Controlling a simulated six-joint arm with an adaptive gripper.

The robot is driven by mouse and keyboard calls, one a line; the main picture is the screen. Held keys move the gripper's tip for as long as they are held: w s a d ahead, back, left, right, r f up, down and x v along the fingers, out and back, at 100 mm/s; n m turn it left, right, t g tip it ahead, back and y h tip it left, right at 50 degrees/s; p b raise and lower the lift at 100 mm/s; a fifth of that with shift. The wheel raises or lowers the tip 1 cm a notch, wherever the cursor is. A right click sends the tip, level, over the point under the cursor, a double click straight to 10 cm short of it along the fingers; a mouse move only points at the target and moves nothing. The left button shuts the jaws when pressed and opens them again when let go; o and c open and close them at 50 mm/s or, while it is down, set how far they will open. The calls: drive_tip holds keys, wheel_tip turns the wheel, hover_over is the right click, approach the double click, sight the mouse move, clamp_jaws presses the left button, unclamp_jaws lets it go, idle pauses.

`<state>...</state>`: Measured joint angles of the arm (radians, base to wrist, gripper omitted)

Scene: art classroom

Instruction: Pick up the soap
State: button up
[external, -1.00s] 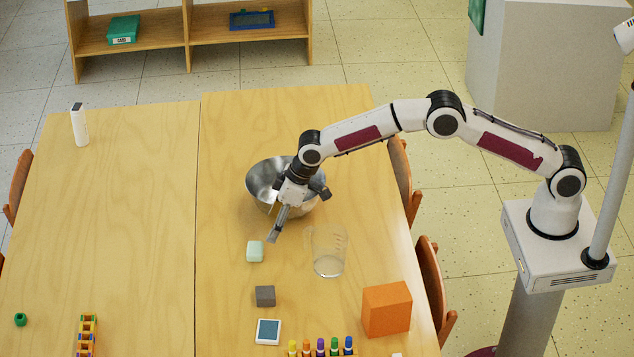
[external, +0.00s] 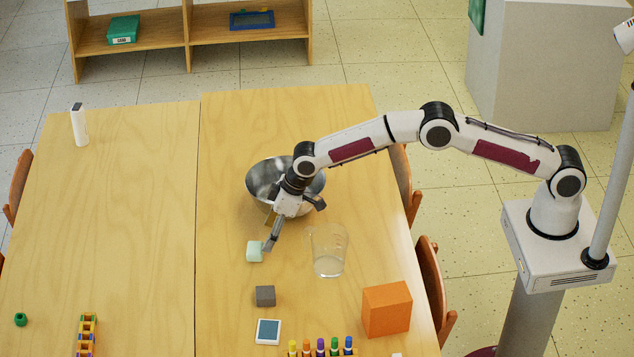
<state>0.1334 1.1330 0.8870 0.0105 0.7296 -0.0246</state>
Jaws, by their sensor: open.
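The soap (external: 254,252) is a small pale green block lying on the wooden table (external: 225,310), in the middle of the external view. My gripper (external: 268,236) is open and empty, pointing down just above and to the right of the soap. One finger reaches down beside the soap's upper right edge in the picture. Whether it touches the soap I cannot tell. The other finger is partly hidden against the bowl.
A metal bowl (external: 259,178) stands behind my gripper. A clear beaker (external: 328,262) stands right of the soap. A grey block (external: 265,296), a small framed card (external: 268,331) and an orange box (external: 386,309) are nearer the front. The table left of the soap is clear.

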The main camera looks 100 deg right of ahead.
sight(265, 255)
drive_tip(key=shift+w+f, duration=0.1)
drive_tip(key=shift+f, duration=0.15)
drive_tip(key=shift+x, duration=2.5)
drive_tip(key=shift+c, duration=0.4)
drive_tip(key=c, duration=1.1)
